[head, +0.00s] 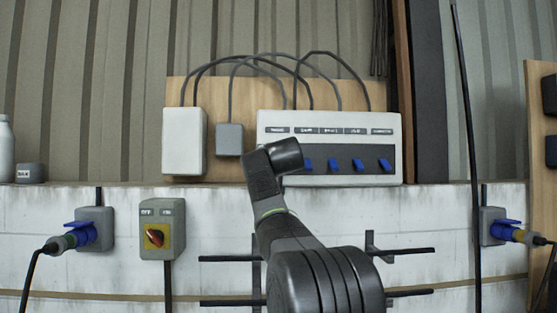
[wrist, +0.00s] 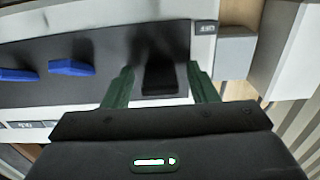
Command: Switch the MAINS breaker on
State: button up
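The breaker panel (head: 330,148) is a pale box with a dark strip and a row of switches; its labels are too small to read surely. A black switch lever (wrist: 160,78) shows in the wrist view at the end of the row, taken to be the MAINS breaker. My gripper (wrist: 162,85) is open, with one green finger on each side of this lever and a visible gap to each. In the head view my arm's end covers that lever and the fingers. Blue levers (head: 358,165) sit to its right; two (wrist: 71,68) also show in the wrist view.
A small grey box (head: 229,139) and a white box (head: 184,141) stand left of the panel, with cables looping above. Below are a red-yellow rotary switch (head: 154,237), blue plugs (head: 82,236) at left and right, and black rack bars (head: 412,251).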

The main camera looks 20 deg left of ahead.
jog(key=c, duration=0.9)
jog(key=r+p, duration=0.1)
jog(key=p, duration=0.2)
jog(key=shift+g, duration=0.3)
jog(key=shift+c, duration=0.2)
jog(key=p, duration=0.2)
jog(key=g+p, duration=0.1)
jog(key=p, duration=0.1)
jog(key=shift+r+h, duration=0.25)
jog(key=shift+h, duration=0.15)
jog(key=shift+g+p, duration=0.3)
jog(key=shift+p, duration=0.05)
jog(key=shift+f, duration=0.2)
jog(key=o, duration=1)
jog(key=b+v, duration=0.1)
jog(key=v, duration=0.3)
jog(key=b+v, duration=0.1)
jog(key=v, duration=0.4)
jog(key=b+v, duration=0.2)
jog(key=v, duration=0.2)
jog(key=shift+s+r, duration=0.3)
jog(key=shift+r, duration=0.1)
